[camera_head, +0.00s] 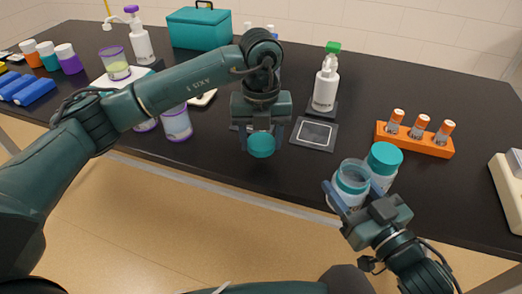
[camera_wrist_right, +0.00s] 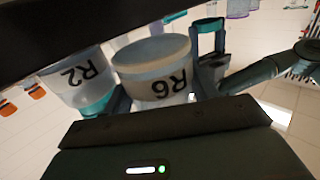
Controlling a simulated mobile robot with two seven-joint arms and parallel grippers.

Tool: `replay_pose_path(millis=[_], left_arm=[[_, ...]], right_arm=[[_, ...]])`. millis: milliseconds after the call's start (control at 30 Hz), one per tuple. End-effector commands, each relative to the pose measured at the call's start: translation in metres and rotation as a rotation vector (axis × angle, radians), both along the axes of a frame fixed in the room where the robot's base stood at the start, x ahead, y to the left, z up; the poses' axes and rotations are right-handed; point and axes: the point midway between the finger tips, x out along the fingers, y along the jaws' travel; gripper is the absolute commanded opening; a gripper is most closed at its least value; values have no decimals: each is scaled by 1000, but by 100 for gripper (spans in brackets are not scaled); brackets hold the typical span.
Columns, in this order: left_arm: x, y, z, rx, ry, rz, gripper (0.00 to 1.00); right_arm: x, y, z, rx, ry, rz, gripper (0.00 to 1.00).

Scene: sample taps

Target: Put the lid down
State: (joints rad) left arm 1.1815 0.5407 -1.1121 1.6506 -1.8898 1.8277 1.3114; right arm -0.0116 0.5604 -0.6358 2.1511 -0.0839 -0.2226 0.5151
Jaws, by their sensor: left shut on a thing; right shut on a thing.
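My left gripper (camera_head: 262,136) is shut on a round teal lid (camera_head: 261,146) and holds it in the air near the table's front edge. My right gripper (camera_head: 352,196) is shut around a clear jar marked R6 (camera_head: 351,183), whose top is open. The jar also shows in the right wrist view (camera_wrist_right: 155,85), upside down between the fingers. Whether its base touches the table cannot be told. A second jar marked R2 (camera_wrist_right: 72,85) stands beside it, with its own teal lid (camera_head: 385,153) on. The left gripper with its lid (camera_wrist_right: 208,24) shows behind them in the right wrist view.
A flat dark pad (camera_head: 314,134) lies between the grippers, with a white pump bottle (camera_head: 326,88) behind it. An orange rack (camera_head: 414,139) with 3 vials stands right. Purple-rimmed cups (camera_head: 177,123) stand left, below my left arm. Bare black table (camera_head: 225,165) shows at the front.

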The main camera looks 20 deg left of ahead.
Motion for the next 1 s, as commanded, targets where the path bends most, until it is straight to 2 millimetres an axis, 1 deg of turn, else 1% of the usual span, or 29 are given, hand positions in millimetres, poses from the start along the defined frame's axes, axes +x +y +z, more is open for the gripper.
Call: replay_pose_path(millis=[133,300,367,600,733,767,1000], left_arm=[[0,0,-11,1,1,0,27],[0,0,-34,0,2,1,27],[0,0,-39,0,0,0,27],[0,0,-41,-1,-1,-1,27],[0,0,-45,0,-1,-1,27],[0,0,-44,0,-1,-1,55],[0,0,-44,0,-1,-1,75]], right_arm=[[0,0,1,1,-2,0,0],[0,0,2,1,-2,0,0],[0,0,2,1,-2,0,0],[0,0,2,1,-2,0,0],[0,0,-2,1,-2,0,0],[0,0,-1,1,-2,0,0],[0,0,0,1,-2,0,0]])
